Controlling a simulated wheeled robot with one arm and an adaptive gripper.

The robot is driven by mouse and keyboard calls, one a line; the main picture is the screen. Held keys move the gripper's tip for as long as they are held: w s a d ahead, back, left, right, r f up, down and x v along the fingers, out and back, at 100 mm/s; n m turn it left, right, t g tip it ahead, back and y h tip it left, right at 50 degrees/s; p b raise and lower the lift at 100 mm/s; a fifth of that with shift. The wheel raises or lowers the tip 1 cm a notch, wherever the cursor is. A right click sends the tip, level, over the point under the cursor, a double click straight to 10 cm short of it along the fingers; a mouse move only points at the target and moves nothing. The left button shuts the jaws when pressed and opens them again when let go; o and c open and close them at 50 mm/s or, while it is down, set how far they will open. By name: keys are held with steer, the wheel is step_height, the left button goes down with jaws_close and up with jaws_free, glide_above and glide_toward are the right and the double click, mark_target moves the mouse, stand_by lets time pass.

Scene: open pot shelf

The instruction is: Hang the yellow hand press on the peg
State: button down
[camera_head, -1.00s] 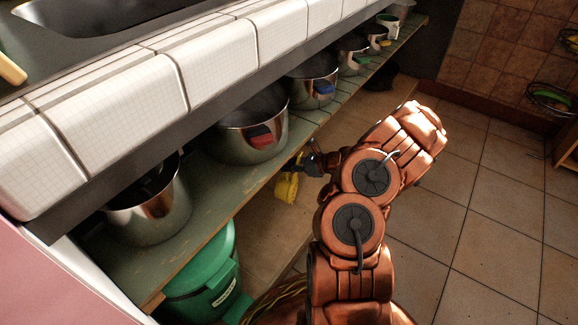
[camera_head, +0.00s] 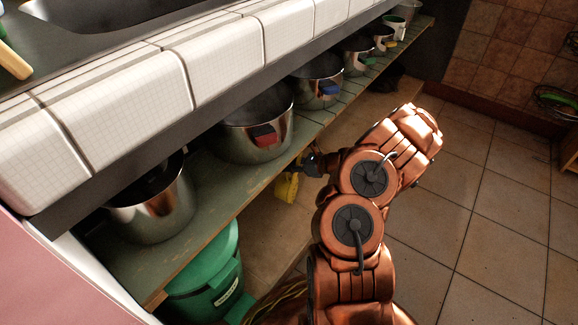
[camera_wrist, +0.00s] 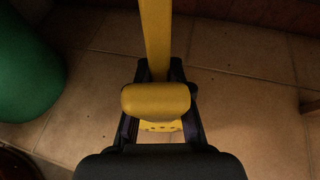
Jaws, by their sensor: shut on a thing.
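The yellow hand press (camera_head: 287,189) is in my gripper (camera_head: 299,165), just off the front edge of the shelf board in the head view. In the wrist view, my gripper (camera_wrist: 160,95) is shut on the yellow hand press (camera_wrist: 156,38); a long flat yellow bar runs up the picture, a rounded yellow part lies across between the fingers, and a piece with holes shows below it. I cannot make out the peg in either view.
Several steel pots stand on the green shelf board (camera_head: 200,232), including one with a red handle patch (camera_head: 262,136) near my gripper. A white tiled counter (camera_head: 130,85) overhangs them. A green bin (camera_head: 208,275) stands below. Tiled floor lies open to the right.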

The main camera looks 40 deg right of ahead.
steer(key=c, duration=1)
jaws_free()
steer(key=shift+s, duration=0.1)
steer(key=v, duration=1.2)
